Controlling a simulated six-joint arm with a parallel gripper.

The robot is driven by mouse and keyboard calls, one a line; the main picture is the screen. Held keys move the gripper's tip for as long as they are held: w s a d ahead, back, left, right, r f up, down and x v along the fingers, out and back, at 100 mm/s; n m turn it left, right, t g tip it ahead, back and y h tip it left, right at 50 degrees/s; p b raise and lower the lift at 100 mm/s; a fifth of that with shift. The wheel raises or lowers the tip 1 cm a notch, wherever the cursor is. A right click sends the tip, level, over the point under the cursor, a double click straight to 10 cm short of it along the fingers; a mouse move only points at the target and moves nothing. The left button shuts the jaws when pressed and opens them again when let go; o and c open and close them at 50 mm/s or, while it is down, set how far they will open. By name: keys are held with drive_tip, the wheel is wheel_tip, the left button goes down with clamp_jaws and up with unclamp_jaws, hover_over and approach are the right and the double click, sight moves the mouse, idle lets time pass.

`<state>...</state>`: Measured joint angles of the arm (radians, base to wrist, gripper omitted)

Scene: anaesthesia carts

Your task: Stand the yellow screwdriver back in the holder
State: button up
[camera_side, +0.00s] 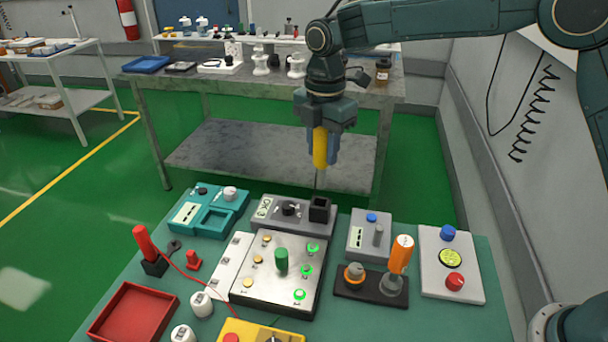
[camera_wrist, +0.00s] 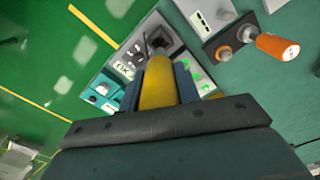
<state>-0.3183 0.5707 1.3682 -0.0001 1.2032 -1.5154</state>
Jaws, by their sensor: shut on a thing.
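My gripper (camera_side: 321,150) is shut on the yellow screwdriver (camera_side: 320,148) and holds it roughly upright, high above the bench. In the wrist view the yellow handle (camera_wrist: 158,82) sits between the two fingers (camera_wrist: 160,84). A black square open-topped holder (camera_side: 319,209) stands on the right end of a grey box (camera_side: 291,213), below my gripper in the side view. An orange-handled tool (camera_side: 401,255) stands upright in a stand on a black base.
A metal panel (camera_side: 270,297) with a green knob and lit green buttons lies in front of the grey box. A teal box (camera_side: 206,211), a red tray (camera_side: 134,314) and a red-handled tool (camera_side: 144,243) stand to the left. A white panel (camera_side: 474,284) with buttons lies right.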

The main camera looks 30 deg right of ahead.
sight(322, 185)
drive_tip(key=shift+f, duration=2)
drive_tip(key=shift+f, duration=2.3)
drive_tip(key=o, duration=1)
wheel_tip(322, 185, up, 14)
drive_tip(key=shift+f, duration=0.15)
